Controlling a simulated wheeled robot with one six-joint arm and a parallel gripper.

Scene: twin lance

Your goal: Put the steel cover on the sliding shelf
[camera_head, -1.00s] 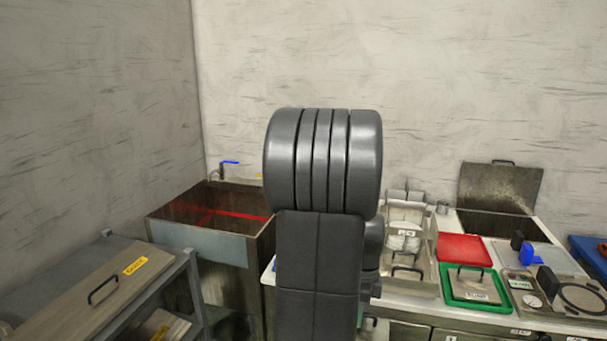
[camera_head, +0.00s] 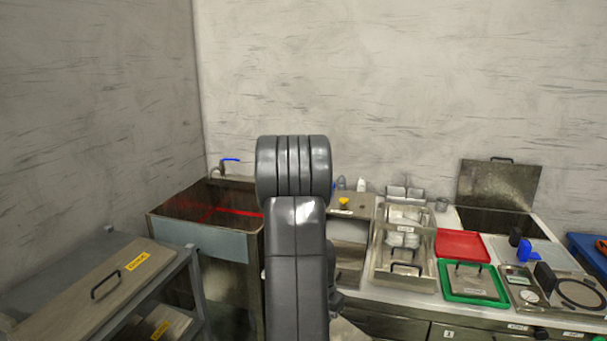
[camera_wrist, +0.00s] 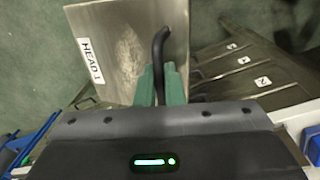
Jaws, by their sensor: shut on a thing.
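In the wrist view a steel cover (camera_wrist: 120,62) with a black bar handle and a white "HEAD 1" label is in my gripper (camera_wrist: 163,72). The green fingers are shut on the handle, and the cover hangs over the green floor. In the head view my arm hides the gripper and this cover. A grey shelf rack (camera_head: 188,262) stands at the left. A steel panel (camera_head: 80,290) with a black handle and a yellow label lies on its top, with another yellow-labelled panel below. I cannot tell which part is the sliding shelf.
A steel sink (camera_head: 205,243) with a blue-handled tap stands behind the rack. The counter at right holds steel pans, a red tray (camera_head: 463,246), a green tray (camera_head: 473,300) and an open-lidded basin (camera_head: 498,222). Numbered drawer fronts (camera_wrist: 235,60) show beside the held cover.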

